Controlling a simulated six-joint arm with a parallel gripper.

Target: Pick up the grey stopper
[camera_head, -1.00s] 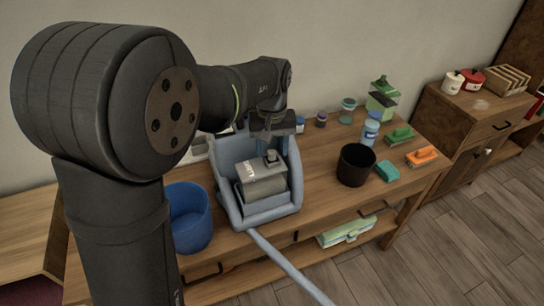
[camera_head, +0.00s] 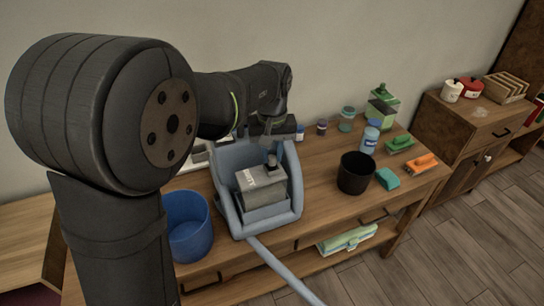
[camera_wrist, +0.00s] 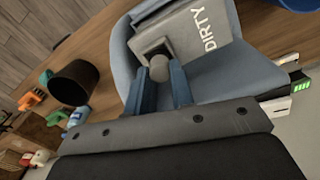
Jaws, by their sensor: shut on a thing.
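The grey stopper, a rounded grey knob (camera_wrist: 158,68), sits at a dark square fitting on a grey box marked DIRTY (camera_wrist: 197,32). In the head view the stopper (camera_head: 272,163) shows as a small dark knob on top of the box (camera_head: 258,180). The box sits in a blue-grey open-fronted holder (camera_head: 229,205) with a long handle. My gripper (camera_wrist: 163,88) is shut on the stopper, with a blue finger on each side of it. In the head view the gripper (camera_head: 271,147) is just above the box, partly hidden by my arm.
A blue bucket (camera_head: 189,232) stands left of the holder. A black cup (camera_head: 356,174) is to its right, then a teal sponge (camera_head: 387,179), brushes (camera_head: 421,165) and a blue-labelled bottle (camera_head: 369,138). Bare wooden table (camera_head: 325,215) lies between holder and cup.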

